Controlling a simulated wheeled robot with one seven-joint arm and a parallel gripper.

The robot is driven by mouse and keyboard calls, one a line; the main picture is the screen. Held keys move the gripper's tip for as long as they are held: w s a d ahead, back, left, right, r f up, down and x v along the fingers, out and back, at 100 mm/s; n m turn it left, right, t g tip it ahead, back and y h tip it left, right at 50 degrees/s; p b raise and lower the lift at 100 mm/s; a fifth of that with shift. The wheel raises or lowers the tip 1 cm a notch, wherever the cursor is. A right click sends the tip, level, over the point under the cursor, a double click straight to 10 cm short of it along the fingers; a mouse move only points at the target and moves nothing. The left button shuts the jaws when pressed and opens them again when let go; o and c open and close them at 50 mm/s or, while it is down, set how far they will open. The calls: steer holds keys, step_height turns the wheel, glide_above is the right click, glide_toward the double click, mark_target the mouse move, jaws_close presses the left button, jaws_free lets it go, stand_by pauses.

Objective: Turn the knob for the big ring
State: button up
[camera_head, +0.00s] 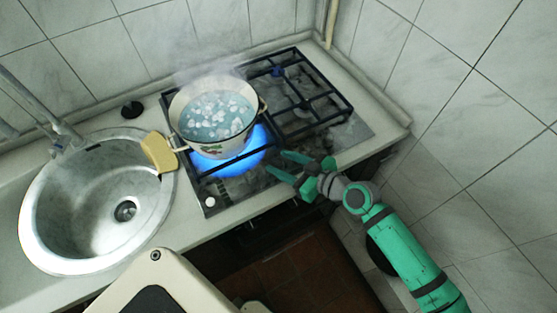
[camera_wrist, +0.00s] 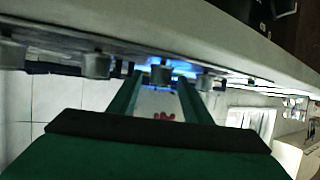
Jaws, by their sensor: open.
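A white enamel pot (camera_head: 214,113) with a dark rim holds bubbling, steaming blue liquid with white lumps. It stands on the front left part of the hob over a large ring of blue flame (camera_head: 240,150). My green gripper (camera_head: 276,163) is open at the hob's front right edge, pointing left. In the wrist view my gripper (camera_wrist: 160,82) has a small grey knob (camera_wrist: 160,75) between or just beyond its fingertips; contact cannot be told. Other knobs show along the same panel, one to the left (camera_wrist: 97,65) and one to the right (camera_wrist: 205,80). In the head view the knobs are mostly hidden.
A round steel sink (camera_head: 60,205) lies left of the hob, with a yellow sponge (camera_head: 158,152) on its rim. Black grates (camera_head: 310,105) cover the hob. A tiled wall (camera_head: 440,60) bounds the right side. The floor before the counter looks clear.

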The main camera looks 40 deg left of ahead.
steer(key=shift+x, duration=0.85)
steer(key=c, duration=1.1)
steer(key=shift+o, duration=0.2)
